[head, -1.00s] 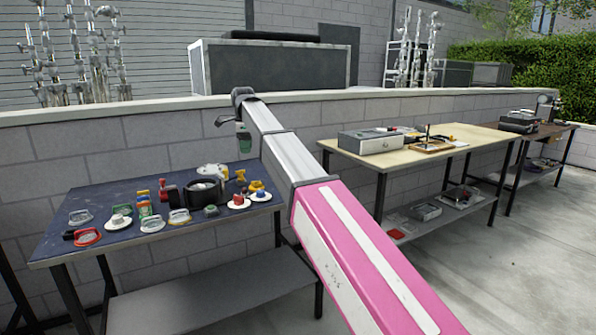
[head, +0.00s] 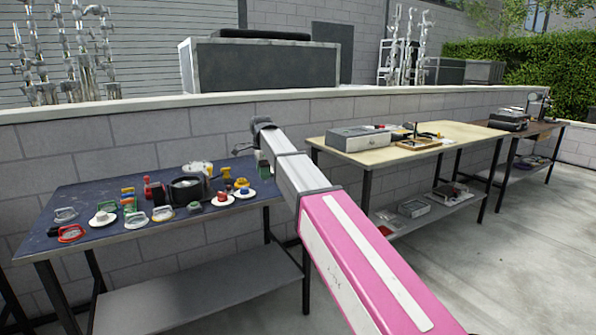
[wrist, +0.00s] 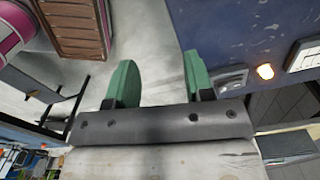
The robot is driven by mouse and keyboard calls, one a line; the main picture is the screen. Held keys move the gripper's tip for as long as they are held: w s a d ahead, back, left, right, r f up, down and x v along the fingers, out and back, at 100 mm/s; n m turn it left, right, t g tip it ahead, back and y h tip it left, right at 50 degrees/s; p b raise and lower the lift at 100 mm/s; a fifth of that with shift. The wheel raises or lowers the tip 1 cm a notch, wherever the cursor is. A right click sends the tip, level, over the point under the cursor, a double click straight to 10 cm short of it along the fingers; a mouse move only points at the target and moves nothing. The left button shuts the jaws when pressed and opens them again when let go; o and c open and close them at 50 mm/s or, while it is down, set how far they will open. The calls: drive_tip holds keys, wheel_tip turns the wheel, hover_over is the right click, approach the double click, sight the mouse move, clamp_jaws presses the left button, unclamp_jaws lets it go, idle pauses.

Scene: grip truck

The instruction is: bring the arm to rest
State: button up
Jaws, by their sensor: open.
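My gripper (wrist: 160,80) is open in the wrist view, with its two green fingers apart and only grey floor showing between them. In the head view my pink and silver arm reaches out over the gap between two tables. My gripper (head: 262,161) is mostly hidden there behind the arm's far end, with only a bit of green showing. It is close to the right end of the dark blue table (head: 85,212). No object shows between the fingers.
Several small items, including a black pot (head: 188,188), a red-handled piece (head: 71,233) and white discs, stand on the blue table. A pale wooden table (head: 470,134) with a grey box (head: 357,139) stands to the right. A block wall (head: 150,135) runs behind. The right floor is clear.

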drive_tip(key=s+d+f+n, duration=0.3)
drive_tip(key=s+d+f, duration=0.2)
drive_tip(key=d+f, duration=0.35)
drive_tip(key=s+d+f+n, duration=0.3)
drive_tip(key=s+d+f, duration=0.2)
drive_tip(key=d+f, duration=0.4)
drive_tip(key=s+d+f+n, duration=0.3)
drive_tip(key=s+d+f, duration=0.3)
drive_tip(key=f, duration=0.4)
drive_tip(key=s+d+f+n, duration=0.5)
drive_tip(key=s+d+f, duration=0.2)
drive_tip(key=s+d, duration=0.1)
drive_tip(key=shift+s+d+f, duration=0.3)
drive_tip(key=shift+s+f, duration=0.1)
drive_tip(key=shift+s, duration=0.15)
